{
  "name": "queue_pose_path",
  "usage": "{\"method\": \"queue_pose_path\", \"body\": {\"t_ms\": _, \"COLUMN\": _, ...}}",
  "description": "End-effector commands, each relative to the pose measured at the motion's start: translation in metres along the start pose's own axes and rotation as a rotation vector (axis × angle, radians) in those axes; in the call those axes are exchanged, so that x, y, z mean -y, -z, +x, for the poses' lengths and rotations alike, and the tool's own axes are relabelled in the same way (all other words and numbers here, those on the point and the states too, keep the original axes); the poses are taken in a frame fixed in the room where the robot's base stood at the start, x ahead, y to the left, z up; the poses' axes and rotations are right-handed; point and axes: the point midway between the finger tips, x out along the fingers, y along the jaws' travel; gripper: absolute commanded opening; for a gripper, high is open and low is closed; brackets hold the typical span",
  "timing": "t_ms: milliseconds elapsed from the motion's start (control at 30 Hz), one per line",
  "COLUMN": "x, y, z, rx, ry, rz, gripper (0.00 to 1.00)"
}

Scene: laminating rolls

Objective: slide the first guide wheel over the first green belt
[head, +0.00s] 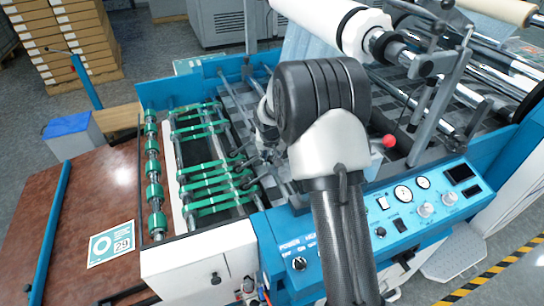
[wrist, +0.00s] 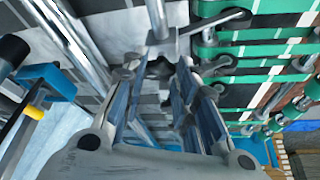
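The green belts (head: 212,184) run in a group across the machine's left part, with more belts (head: 196,128) behind them. In the wrist view the green belts (wrist: 262,50) are at the upper right. Grey guide wheels on short arms (head: 243,170) stand at the belts' right ends; one such arm (wrist: 222,20) shows in the wrist view. I cannot tell which wheel is first. My gripper (head: 266,132) is right of the belts, partly hidden by my arm. In the wrist view my gripper (wrist: 158,72) has its fingers apart, with a grey rod fitting (wrist: 160,66) between or beyond the tips.
A blue control panel (head: 420,200) lies at the front right. A large white roll (head: 335,25) hangs above at the back. Metal rods (wrist: 68,45) cross near the gripper. A brown table (head: 90,210) with a card (head: 111,244) is at the left.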

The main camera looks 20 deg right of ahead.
Motion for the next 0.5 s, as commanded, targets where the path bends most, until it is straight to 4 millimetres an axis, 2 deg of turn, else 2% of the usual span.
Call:
{"method": "queue_pose_path", "body": {"t_ms": 200, "x": -0.0001, "y": -0.0002, "z": 0.0, "rx": 0.0, "ry": 0.0, "rz": 0.0, "gripper": 0.44}}
{"method": "queue_pose_path", "body": {"t_ms": 500, "x": -0.0001, "y": -0.0003, "z": -0.0003, "rx": 0.0, "ry": 0.0, "rz": -0.001, "gripper": 0.45}}
